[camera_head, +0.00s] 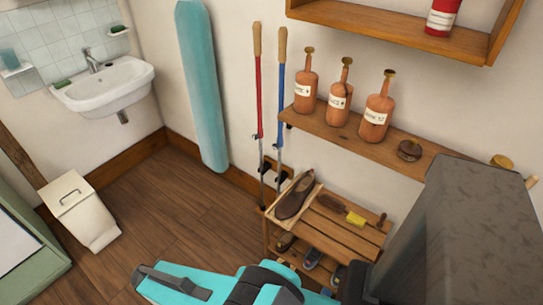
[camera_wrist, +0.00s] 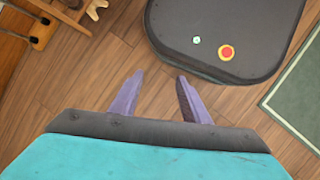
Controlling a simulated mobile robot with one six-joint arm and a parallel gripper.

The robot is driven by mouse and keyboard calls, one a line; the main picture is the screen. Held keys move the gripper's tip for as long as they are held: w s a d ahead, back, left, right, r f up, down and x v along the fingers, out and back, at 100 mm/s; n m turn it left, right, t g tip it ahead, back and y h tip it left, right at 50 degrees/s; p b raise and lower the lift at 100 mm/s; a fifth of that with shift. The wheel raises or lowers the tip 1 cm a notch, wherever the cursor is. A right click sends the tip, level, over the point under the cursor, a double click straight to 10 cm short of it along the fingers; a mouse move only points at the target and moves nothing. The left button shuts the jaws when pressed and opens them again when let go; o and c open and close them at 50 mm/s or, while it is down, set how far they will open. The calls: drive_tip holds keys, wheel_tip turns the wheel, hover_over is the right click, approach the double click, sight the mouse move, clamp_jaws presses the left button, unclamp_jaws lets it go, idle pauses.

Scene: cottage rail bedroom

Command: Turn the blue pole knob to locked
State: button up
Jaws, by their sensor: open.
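The blue pole (camera_head: 281,95) leans upright against the wall in the head view, with a tan wooden handle at its top. Its upper part is blue and its lower part is grey metal. A small dark collar (camera_head: 279,142) sits where the two meet; I cannot make out a knob or its setting. My gripper (camera_wrist: 160,75) is open and empty in the wrist view, its two purple fingers apart above the wooden floor.
A similar red pole (camera_head: 259,95) stands just left of the blue one. A wooden shoe rack (camera_head: 345,232) stands at the poles' feet. A shelf (camera_head: 350,135) with several bottles is to their right. A teal ironing board (camera_head: 202,85) leans left. Floor (camera_head: 190,215) between bin and rack is clear.

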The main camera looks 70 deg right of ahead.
drive_tip(key=w+d+n+t+h+b, duration=0.1)
drive_tip(key=w+d+n+h+b, duration=0.2)
drive_tip(key=d, duration=0.5)
drive_tip(key=w+d+n+t+h+b, duration=0.1)
drive_tip(key=w+d+b, duration=0.4)
drive_tip(key=d, duration=0.4)
drive_tip(key=n+g+h+b, duration=0.3)
drive_tip(key=n+h+b, duration=0.65)
drive_tip(key=b, duration=1.35)
approach(274, 147)
drive_tip(key=a+f+m+h, duration=0.1)
drive_tip(key=a, duration=0.5)
drive_tip(key=shift+w+f+h, duration=0.15)
drive_tip(key=shift+w+h, duration=0.2)
drive_tip(key=shift+w, duration=0.1)
drive_tip(key=b+x, duration=0.3)
drive_tip(key=x, duration=0.8)
drive_tip(key=shift+d+f, duration=0.15)
drive_tip(key=shift+d, duration=0.25)
drive_tip(key=shift+b+x, duration=0.45)
drive_tip(key=shift+x, duration=0.6)
drive_tip(key=shift+c, duration=0.4)
